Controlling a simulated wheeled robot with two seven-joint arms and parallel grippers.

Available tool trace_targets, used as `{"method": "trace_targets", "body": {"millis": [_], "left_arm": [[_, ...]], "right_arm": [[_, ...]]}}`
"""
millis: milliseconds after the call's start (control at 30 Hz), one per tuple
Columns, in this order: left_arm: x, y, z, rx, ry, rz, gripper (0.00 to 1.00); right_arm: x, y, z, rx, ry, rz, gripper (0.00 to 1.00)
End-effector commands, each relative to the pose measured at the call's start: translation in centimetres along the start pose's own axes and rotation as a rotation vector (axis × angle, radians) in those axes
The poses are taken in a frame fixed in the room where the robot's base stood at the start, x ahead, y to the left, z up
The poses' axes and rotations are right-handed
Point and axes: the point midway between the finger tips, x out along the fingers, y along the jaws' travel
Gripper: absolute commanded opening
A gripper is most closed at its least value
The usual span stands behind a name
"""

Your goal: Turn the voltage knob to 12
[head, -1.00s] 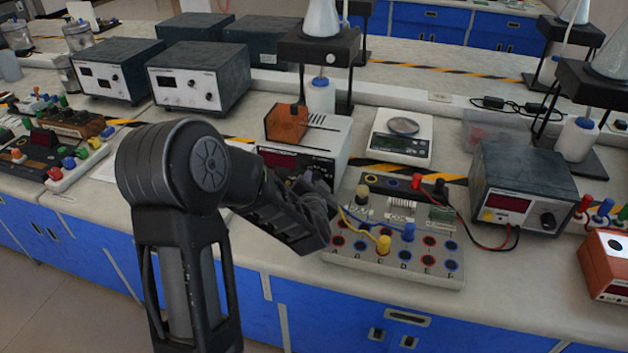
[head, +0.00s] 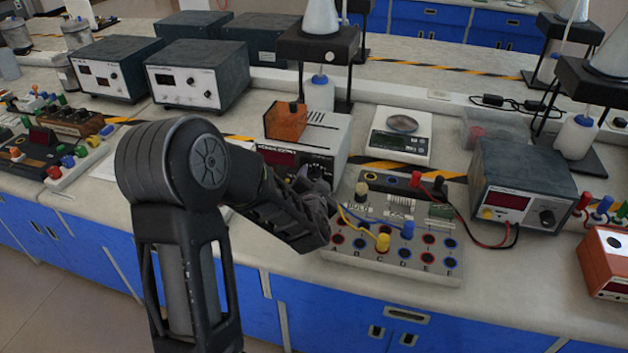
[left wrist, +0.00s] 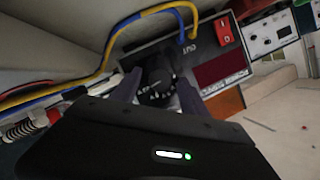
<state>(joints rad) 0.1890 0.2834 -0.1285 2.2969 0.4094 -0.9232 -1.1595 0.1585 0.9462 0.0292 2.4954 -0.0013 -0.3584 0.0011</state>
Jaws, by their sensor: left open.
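The power supply (head: 330,133) is a white box with a dark front and a red display (head: 279,157). The left wrist view shows its lettered front, tilted, with the red display (left wrist: 222,69) and a dark round knob (left wrist: 158,92) with white marks around it. My left gripper (head: 318,178) is at the supply's front right side, open. In the left wrist view its two fingers (left wrist: 158,82) stand on either side of the knob. I cannot tell whether they touch it. The pointer's reading and the display's value are not legible. My right gripper is not in view.
A plug board (head: 345,262) with yellow and blue leads stands close to my left gripper. A scale (head: 402,148) is behind it. Another dark supply (head: 530,165) with red and black leads stands right.

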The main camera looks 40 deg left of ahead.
Motion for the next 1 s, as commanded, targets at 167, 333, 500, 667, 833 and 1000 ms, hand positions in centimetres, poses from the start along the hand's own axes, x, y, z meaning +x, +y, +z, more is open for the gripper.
{"method": "trace_targets", "body": {"millis": [167,333,500,667,833,1000], "left_arm": [[-1.6,0.0,-0.1,-0.001,0.001,0.000,0.52],[-4.5,0.0,-0.1,-0.002,0.003,0.000,0.52],[-6.9,0.0,-0.1,0.000,0.002,0.001,0.52],[-7.7,0.0,0.0,0.000,0.001,0.000,0.52],[-7.7,0.0,0.0,0.000,0.001,0.000,0.52],[-7.7,0.0,0.0,0.000,0.001,0.000,0.52]], "right_arm": [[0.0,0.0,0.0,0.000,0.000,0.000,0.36],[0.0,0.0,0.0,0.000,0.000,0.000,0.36],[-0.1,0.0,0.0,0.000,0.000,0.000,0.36],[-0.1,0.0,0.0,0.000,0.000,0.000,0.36],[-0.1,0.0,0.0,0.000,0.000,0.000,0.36],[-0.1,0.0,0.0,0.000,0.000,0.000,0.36]]}}
